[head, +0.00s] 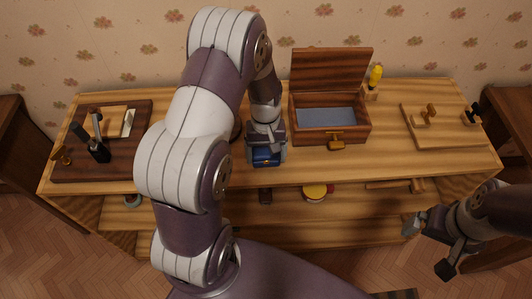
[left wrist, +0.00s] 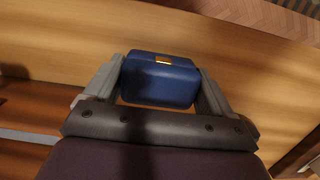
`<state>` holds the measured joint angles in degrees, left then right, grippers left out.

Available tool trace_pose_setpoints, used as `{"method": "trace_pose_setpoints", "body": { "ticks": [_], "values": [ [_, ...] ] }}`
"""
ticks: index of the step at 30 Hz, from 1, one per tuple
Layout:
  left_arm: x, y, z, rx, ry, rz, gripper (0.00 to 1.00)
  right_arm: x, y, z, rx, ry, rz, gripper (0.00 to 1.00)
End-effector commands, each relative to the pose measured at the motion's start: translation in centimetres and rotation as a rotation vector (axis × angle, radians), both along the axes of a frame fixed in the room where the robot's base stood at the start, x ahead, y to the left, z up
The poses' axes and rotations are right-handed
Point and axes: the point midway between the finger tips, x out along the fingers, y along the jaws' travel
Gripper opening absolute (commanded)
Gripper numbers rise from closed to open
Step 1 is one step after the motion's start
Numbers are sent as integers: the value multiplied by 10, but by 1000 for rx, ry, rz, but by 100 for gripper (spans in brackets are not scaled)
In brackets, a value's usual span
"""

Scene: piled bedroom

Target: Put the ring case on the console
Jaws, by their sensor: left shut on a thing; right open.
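The ring case (head: 266,158) is a small dark blue box with a gold clasp. In the head view it is at the console's front middle, left of the open wooden box. My left gripper (head: 267,150) is shut on it from above. In the left wrist view the ring case (left wrist: 161,80) sits between the two grey fingers of the left gripper (left wrist: 162,88), over bare wood. I cannot tell whether it touches the top. The console (head: 335,163) is a light wooden table with a lower shelf. My right gripper (head: 428,246) is open and empty, off the console's front right.
An open wooden box (head: 331,131) with a blue lining stands right of the case. A yellow item (head: 375,76) is behind it. A dark board (head: 80,160) with tools lies left, a light board (head: 440,133) right. A yellow-topped round thing (head: 315,191) sits on the lower shelf.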

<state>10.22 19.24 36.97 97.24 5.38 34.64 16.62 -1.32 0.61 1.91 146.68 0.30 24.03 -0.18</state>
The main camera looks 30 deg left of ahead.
Motion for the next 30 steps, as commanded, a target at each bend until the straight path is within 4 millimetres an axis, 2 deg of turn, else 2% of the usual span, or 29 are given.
{"method": "trace_pose_setpoints", "body": {
  "ticks": [1,11,12,13,19,22,30],
  "values": [
    [0,0,-5,0,0,0,52,0,0,0,0,0,0,100],
    [0,0,-9,1,-1,0,52,0,0,-2,0,0,0,100],
    [0,0,-8,0,-1,0,97,0,0,-1,0,0,0,100],
    [0,0,-8,0,-1,0,100,0,0,-1,0,0,0,100],
    [0,0,-7,0,-1,0,100,0,0,0,0,0,0,100],
    [2,0,3,1,-5,0,100,0,0,1,0,0,0,100],
    [11,6,72,2,-8,0,100,0,0,2,0,0,0,100]
  ]
}}
